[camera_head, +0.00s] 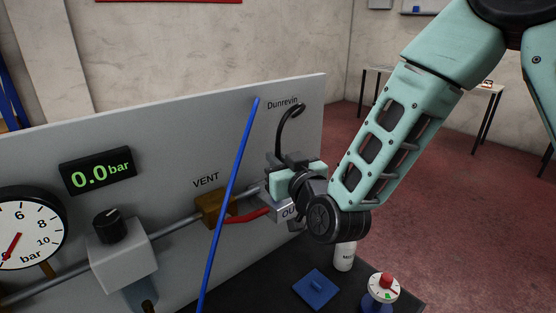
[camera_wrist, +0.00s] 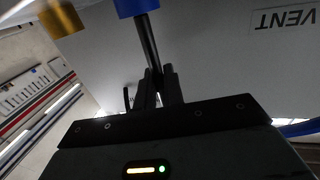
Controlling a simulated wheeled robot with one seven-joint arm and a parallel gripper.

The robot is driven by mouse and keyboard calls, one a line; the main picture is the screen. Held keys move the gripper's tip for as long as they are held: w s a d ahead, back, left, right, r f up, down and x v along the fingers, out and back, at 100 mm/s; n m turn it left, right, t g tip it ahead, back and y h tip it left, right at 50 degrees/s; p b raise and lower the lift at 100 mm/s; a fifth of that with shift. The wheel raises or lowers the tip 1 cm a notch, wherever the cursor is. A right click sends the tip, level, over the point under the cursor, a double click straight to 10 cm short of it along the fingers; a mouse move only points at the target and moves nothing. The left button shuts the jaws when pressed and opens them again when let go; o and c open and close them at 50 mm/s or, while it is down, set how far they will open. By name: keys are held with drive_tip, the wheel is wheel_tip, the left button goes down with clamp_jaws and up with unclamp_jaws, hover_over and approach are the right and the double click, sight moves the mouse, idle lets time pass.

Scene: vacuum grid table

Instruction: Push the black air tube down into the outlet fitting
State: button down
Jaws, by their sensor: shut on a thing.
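The black air tube (camera_head: 284,130) curves from a hook-like top near the panel's upper right down into my gripper (camera_head: 284,163). In the wrist view my gripper (camera_wrist: 158,84) is shut on the tube (camera_wrist: 149,42), with dark fingers on both sides. The tube runs from the fingers to a blue collar (camera_wrist: 136,7) at the top edge, which looks like the outlet fitting's ring. The tube meets the collar in the picture; I cannot tell how deep it sits. In the head view my gripper hides the fitting; only part of the "OUT" block (camera_head: 287,212) shows.
The grey panel (camera_head: 150,150) carries a display reading 0.0 bar (camera_head: 98,170), a gauge (camera_head: 25,235), a black knob (camera_head: 106,220) and a brass vent valve (camera_head: 213,207) with a red lever (camera_head: 246,217). A long blue tube (camera_head: 230,192) slants in front. A white bottle (camera_head: 344,257) stands below.

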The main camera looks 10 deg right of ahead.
drive_tip(key=shift+f+b, duration=1.05)
drive_tip(key=shift+b, duration=0.65)
idle(1.9)
drive_tip(key=c, duration=1.4)
unclamp_jaws()
drive_tip(key=shift+c, duration=0.2)
drive_tip(key=shift+s, duration=0.1)
